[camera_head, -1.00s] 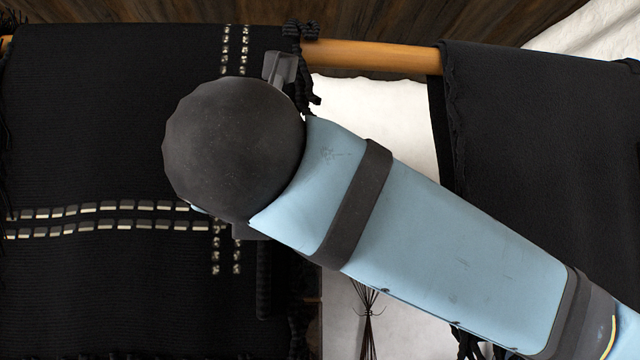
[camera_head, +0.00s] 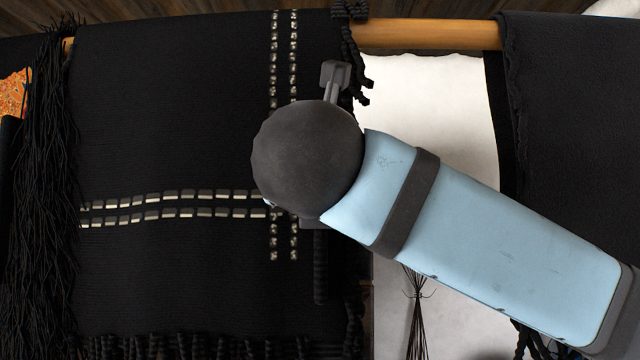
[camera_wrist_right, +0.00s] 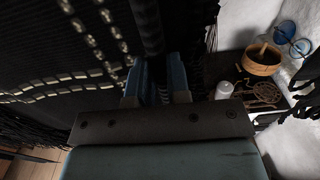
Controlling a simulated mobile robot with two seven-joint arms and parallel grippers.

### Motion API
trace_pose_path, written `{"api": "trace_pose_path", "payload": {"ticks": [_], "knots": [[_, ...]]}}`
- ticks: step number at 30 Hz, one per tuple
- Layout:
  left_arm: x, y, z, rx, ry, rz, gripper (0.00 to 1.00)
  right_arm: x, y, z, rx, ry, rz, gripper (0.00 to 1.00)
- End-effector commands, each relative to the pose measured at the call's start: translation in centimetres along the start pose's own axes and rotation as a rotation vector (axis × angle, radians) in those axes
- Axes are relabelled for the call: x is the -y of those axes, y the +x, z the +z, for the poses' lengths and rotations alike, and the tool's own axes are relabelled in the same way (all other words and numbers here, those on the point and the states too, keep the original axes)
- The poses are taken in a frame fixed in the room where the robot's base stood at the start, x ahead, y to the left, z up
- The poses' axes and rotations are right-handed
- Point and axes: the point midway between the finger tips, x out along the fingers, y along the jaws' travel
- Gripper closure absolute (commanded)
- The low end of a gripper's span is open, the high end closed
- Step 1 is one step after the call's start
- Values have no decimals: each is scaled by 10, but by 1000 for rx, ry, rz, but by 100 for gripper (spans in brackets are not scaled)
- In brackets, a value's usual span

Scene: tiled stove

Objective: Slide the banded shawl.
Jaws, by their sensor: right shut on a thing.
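The banded shawl (camera_head: 150,120) is black with pale dashed bands crossing near its right side. It hangs over a wooden rail (camera_head: 430,35), with long fringe at its left edge and along the bottom. In the right wrist view my right gripper (camera_wrist_right: 155,85) is shut on dark cloth at the shawl's right edge, beside the bands (camera_wrist_right: 85,40). The exact pinch between the fingers is dark. My left gripper is out of view.
A plain black cloth (camera_head: 575,120) hangs on the rail to the right, with bare rail between it and the shawl. The right wrist view shows a wooden bowl (camera_wrist_right: 262,60), a white cup (camera_wrist_right: 224,90) and blue-rimmed round things (camera_wrist_right: 290,38) beyond the gripper.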

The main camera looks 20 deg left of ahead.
Motion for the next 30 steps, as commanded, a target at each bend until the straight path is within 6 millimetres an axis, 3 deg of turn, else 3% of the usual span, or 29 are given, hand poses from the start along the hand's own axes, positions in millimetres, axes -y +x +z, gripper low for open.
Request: {"api": "trace_pose_path", "payload": {"ticks": [5,8,21,30], "knots": [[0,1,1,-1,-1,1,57,12,0,0,2,1,-2,100],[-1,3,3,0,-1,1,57,30,0,0,2,0,-3,100],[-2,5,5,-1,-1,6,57,131,0,1,2,1,-4,100],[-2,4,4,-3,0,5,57,159,0,0,1,0,0,100]]}}
